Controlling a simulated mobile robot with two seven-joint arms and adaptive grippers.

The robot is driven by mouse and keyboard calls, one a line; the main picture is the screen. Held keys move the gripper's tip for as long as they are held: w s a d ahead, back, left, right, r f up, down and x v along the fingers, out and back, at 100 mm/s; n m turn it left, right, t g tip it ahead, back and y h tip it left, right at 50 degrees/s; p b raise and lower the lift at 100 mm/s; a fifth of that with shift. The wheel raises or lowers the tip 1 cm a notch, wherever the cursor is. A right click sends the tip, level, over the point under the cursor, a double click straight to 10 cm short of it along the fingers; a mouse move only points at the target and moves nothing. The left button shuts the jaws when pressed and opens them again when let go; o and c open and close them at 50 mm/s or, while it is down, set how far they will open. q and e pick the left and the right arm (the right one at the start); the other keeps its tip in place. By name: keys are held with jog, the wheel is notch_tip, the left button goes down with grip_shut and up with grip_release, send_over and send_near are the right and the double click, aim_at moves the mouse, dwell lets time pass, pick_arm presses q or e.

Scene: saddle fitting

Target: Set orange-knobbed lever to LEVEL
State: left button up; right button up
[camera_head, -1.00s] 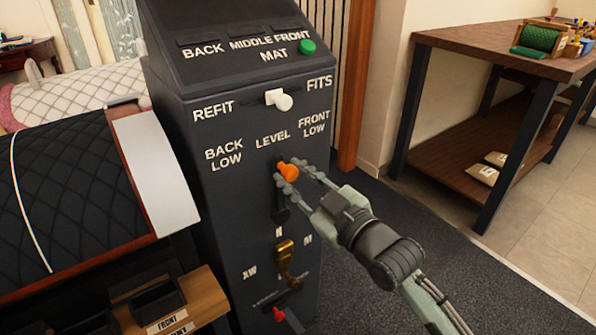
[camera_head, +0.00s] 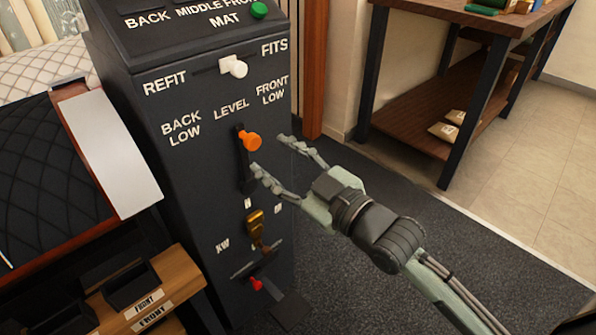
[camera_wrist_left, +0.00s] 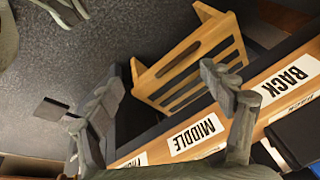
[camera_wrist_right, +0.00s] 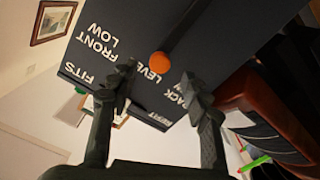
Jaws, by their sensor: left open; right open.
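The orange-knobbed lever (camera_head: 251,141) is on the front of a dark control box, its knob just below the word LEVEL (camera_head: 232,110), between BACK LOW and FRONT LOW. Its dark arm stands roughly upright below the knob. My right gripper (camera_head: 271,156) is open and empty, just to the right of the knob and apart from it. In the right wrist view the orange knob (camera_wrist_right: 158,64) shows beyond the open fingers, near the LEVEL label. My left gripper (camera_wrist_left: 166,88) shows only in the left wrist view, open and empty above a wooden rack.
A white knob (camera_head: 234,67) sits between REFIT and FITS above. A brass lever (camera_head: 256,226) and a red knob (camera_head: 256,283) are lower on the box. A quilted saddle panel (camera_head: 45,165) stands left. A wooden table (camera_head: 455,18) is at the right; floor between is clear.

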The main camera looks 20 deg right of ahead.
jog(key=v, duration=0.6)
jog(key=shift+s, duration=0.2)
jog(key=s+d+f+m+g+h, duration=0.1)
jog(key=d+f+m+g+h, duration=0.15)
jog(key=f, duration=0.75)
jog(key=d+f+m+g+h, duration=0.2)
jog(key=d+f+g+h, duration=0.15)
jog(key=f, duration=0.75)
pick_arm(q)
jog(key=f, duration=0.1)
jog(key=f+p, duration=0.1)
jog(key=f, duration=0.1)
jog(key=shift+w+d+f, duration=0.2)
jog(key=shift+d+f, duration=0.05)
jog(key=shift+f, duration=0.1)
pick_arm(e)
jog(key=s+d+f+m+g+h, duration=0.1)
jog(key=s+d+f+m+g, duration=0.2)
jog(key=s+f+g, duration=0.5)
jog(key=s+f, duration=0.3)
jog(key=f, duration=0.3)
jog(key=shift+h, duration=0.3)
pick_arm(q)
jog(key=shift+w+a+r, duration=0.15)
jog(key=shift+a+r, duration=0.1)
pick_arm(e)
jog(key=shift+d+f, duration=0.1)
